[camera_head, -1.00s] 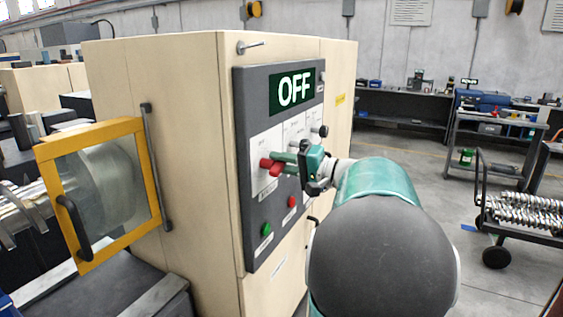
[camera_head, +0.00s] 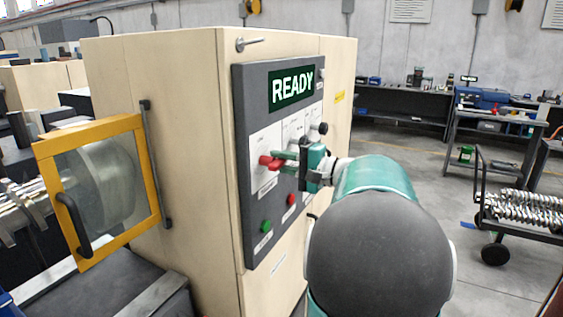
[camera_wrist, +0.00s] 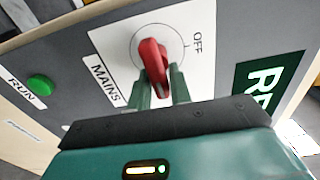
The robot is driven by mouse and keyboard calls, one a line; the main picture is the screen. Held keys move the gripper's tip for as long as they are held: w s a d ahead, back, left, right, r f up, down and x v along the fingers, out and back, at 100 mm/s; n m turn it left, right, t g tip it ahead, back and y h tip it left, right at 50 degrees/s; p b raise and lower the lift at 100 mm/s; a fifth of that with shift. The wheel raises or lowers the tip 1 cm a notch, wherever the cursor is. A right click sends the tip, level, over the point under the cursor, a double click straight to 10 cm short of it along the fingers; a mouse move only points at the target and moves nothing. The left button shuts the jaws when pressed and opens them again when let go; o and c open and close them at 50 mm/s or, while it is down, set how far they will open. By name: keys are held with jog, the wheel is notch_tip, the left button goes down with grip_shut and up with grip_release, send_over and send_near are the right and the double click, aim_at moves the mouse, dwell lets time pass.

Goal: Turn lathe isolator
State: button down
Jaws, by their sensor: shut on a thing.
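The red isolator knob (camera_head: 268,162) sits on a white plate on the grey control panel (camera_head: 258,205) of the beige cabinet. In the wrist view the red knob (camera_wrist: 154,60) has a plate reading MAINS and OFF, and its handle points away from the OFF mark. My gripper (camera_head: 285,160) is shut on the knob. In the wrist view its two green fingers (camera_wrist: 160,88) lie on either side of the handle's near end. The display (camera_head: 292,88) at the panel's top reads READY.
A green button (camera_head: 266,227), labelled RUN in the wrist view, and a red button (camera_head: 291,200) are below the knob. A black knob (camera_head: 322,129) is to its right. The yellow-framed guard (camera_head: 98,190) stands left of the cabinet. A cart (camera_head: 520,222) stands on the floor at right.

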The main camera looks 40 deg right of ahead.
jog(key=c, duration=1.7)
grip_release()
jog(key=shift+s+f, duration=0.1)
jog(key=shift+f, duration=0.1)
jog(key=o, duration=0.3)
jog(key=shift+s+a+r, duration=0.1)
jog(key=shift+s, duration=0.05)
jog(key=shift+w, duration=0.2)
jog(key=shift+s+r, duration=0.1)
jog(key=shift+s, duration=0.15)
jog(key=v, duration=1.3)
jog(key=shift+s, duration=0.1)
